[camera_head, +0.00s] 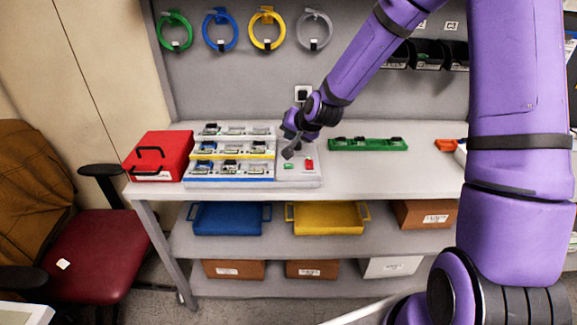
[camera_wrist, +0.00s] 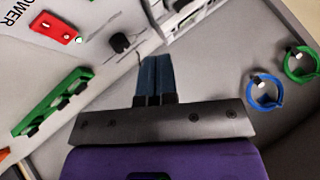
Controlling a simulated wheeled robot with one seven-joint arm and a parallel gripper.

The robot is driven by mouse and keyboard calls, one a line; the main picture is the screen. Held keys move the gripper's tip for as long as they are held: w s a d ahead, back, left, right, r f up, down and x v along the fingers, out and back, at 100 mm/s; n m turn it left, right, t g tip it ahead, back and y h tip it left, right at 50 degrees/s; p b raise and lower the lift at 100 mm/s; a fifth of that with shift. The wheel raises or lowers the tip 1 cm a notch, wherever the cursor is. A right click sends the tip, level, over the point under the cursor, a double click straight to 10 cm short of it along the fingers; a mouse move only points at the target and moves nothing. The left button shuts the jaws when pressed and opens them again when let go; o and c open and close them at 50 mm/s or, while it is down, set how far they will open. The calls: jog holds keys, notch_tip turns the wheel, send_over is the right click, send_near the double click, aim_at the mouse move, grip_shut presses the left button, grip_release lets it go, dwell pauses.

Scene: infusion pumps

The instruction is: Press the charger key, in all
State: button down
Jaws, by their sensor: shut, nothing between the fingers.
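The light grey control panel (camera_head: 298,178) sits on the bench at the right end of the pump rack. It carries a green key (camera_head: 289,166) and a red key (camera_head: 309,164). In the wrist view the red key (camera_wrist: 55,27) lies near a label reading POWER, and a small black key or knob (camera_wrist: 120,42) stands just left of my fingertips. I cannot read which key is the charger key. My gripper (camera_head: 288,154) is shut and empty over the back left of the panel. The wrist view shows its fingers (camera_wrist: 155,58) together; I cannot tell whether they touch anything.
The rack (camera_head: 230,169) holds several small pump units left of the panel. A red case (camera_head: 158,157) stands at the far left. A green strip (camera_head: 368,144) with black parts lies to the right. The bench (camera_head: 400,174) is clear in front of it.

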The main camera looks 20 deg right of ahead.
aim_at(290, 165)
jog(key=shift+f, duration=3.8)
jog(key=shift+f, duration=0.2)
jog(key=shift+f, duration=0.2)
jog(key=shift+f, duration=0.4)
jog(key=shift+r, duration=0.8)
jog(key=shift+r, duration=2.55)
